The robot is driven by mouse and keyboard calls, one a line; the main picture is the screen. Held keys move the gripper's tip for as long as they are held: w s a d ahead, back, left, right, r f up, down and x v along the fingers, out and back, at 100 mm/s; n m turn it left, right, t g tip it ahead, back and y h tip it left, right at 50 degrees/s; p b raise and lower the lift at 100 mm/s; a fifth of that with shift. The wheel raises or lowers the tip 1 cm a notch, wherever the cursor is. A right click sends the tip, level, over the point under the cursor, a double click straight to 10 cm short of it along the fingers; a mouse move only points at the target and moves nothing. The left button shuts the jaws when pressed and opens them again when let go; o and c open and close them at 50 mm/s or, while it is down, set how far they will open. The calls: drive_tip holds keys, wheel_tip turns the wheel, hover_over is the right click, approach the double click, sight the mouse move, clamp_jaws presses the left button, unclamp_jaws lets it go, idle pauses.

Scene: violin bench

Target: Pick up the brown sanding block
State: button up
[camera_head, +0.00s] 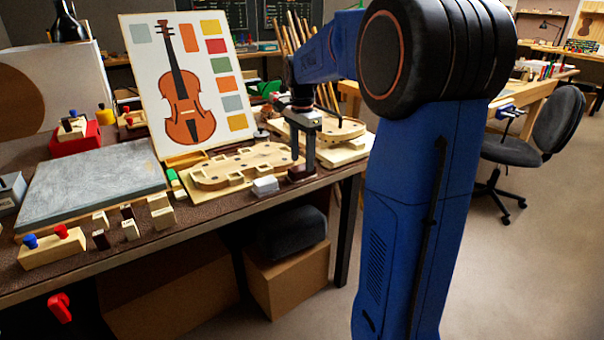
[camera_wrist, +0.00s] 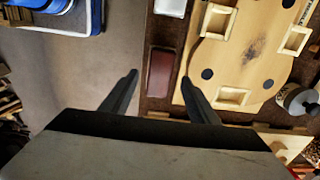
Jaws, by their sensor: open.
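The brown sanding block (camera_wrist: 160,72) is a dark reddish-brown block lying on the dark bench top near its front edge. In the wrist view it shows between my two fingertips, with a gap on each side. In the head view the block (camera_head: 300,174) is partly hidden below my gripper (camera_head: 302,160). My gripper points down over the block with its fingers apart and nothing held. My gripper (camera_wrist: 159,78) is open in the wrist view too. I cannot tell exactly how high the fingertips are above the block.
A pale violin-shaped wooden form (camera_head: 238,166) lies close beside the block, also in the wrist view (camera_wrist: 245,65). A white block (camera_head: 265,186) sits left of it. A grey slab (camera_head: 95,182), small wooden pieces and a violin picture board (camera_head: 205,95) stand further left.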

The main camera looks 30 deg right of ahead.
sight(302, 166)
drive_tip(key=shift+f, duration=1.45)
drive_tip(key=c, duration=1.2)
drive_tip(key=shift+o, duration=0.2)
drive_tip(key=shift+r, duration=0.15)
wheel_tip(302, 166, up, 10)
